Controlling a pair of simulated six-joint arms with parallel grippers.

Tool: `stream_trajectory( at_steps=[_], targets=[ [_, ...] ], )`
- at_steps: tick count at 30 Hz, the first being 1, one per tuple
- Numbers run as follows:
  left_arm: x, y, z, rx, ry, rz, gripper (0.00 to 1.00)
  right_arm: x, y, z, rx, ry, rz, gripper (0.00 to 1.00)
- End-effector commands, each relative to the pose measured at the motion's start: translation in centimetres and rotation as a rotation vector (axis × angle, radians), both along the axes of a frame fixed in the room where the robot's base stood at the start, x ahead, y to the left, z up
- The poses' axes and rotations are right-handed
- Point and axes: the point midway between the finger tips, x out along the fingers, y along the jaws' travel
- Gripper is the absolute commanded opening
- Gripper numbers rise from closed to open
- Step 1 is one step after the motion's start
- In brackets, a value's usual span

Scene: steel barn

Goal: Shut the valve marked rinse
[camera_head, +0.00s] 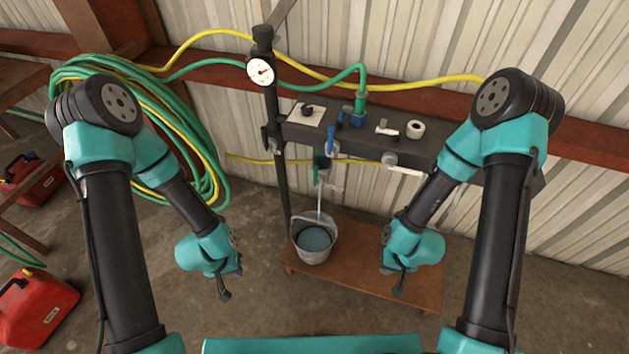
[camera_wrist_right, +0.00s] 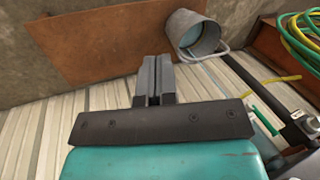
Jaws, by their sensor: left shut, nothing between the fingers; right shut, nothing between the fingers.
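A dark manifold (camera_head: 365,138) runs along the wall. A valve with a blue lever (camera_head: 330,141) is on its front left, its lever roughly upright. A valve with a white lever (camera_head: 406,171) is further right, its lever pointing sideways. No marking reading rinse is legible. A thin water stream (camera_head: 319,206) falls from the spout below the blue lever into a grey bucket (camera_head: 313,241), also in the right wrist view (camera_wrist_right: 194,36). My left gripper (camera_head: 224,295) is shut and empty, left of the bucket. My right gripper (camera_head: 398,292) is shut and empty, right of it; neither touches a valve.
The bucket stands on a low wooden bench (camera_head: 375,275). A pressure gauge (camera_head: 261,72) sits on an upright pipe left of the manifold. Green and yellow hoses (camera_head: 130,85) hang coiled at left. A red fuel can (camera_head: 38,305) stands on the floor at lower left.

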Motion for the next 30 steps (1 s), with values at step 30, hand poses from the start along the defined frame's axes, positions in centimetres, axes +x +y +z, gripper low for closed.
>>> stream_trajectory(
  at_steps=[30],
  targets=[
    [0.0, 0.0, 0.0, 0.0, 0.0, 0.0, 0.0, 18.8, 17.5, 1.9, -0.342, 0.223, 0.162, 0.0]
  ],
)
